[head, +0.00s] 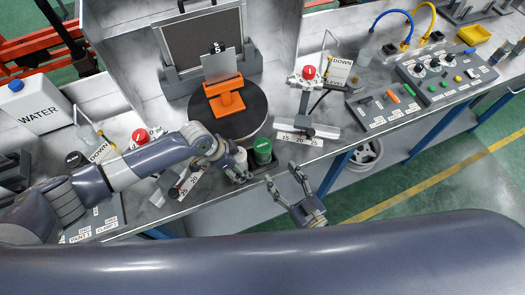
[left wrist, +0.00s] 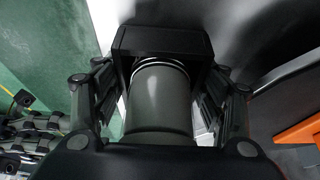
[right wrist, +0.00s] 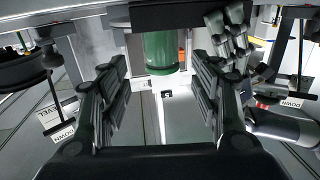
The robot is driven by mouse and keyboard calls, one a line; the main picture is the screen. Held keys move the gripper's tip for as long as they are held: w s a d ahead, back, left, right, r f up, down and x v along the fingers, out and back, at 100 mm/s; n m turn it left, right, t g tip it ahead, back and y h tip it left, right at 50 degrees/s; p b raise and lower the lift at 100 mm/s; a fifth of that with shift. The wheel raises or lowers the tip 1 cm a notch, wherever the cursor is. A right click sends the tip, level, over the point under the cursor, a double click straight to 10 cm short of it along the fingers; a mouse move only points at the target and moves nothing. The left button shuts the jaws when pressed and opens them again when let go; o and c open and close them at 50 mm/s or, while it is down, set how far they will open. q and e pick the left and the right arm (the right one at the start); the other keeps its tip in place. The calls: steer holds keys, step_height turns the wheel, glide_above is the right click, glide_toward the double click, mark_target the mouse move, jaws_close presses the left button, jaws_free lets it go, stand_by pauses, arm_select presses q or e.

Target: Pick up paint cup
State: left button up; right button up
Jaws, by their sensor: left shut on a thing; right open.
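A light grey paint cup (head: 240,158) is at the bench's front edge, between the fingers of my left gripper (head: 238,170). In the left wrist view the grey cup (left wrist: 160,98) fills the space between the closed fingers, with a black holder (left wrist: 160,40) around its far end. I cannot tell whether it is lifted. A green cup (head: 262,150) stands just right of it. My right gripper (head: 284,178) is open and empty, in front of the bench edge. The right wrist view shows the green cup (right wrist: 161,52) ahead, beyond the open fingers.
An orange stand (head: 226,98) sits on a dark round turntable (head: 245,115) behind the cups. Stations with red buttons (head: 308,72) flank it. A control panel (head: 445,75) is at the right. A water container (head: 30,105) stands at the left. The floor right of my right gripper is clear.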

mark_target(267, 157)
steer(key=x, duration=0.9)
steer(key=shift+a, duration=0.1)
steer(key=shift+r, duration=0.15)
steer(key=c, duration=1.1)
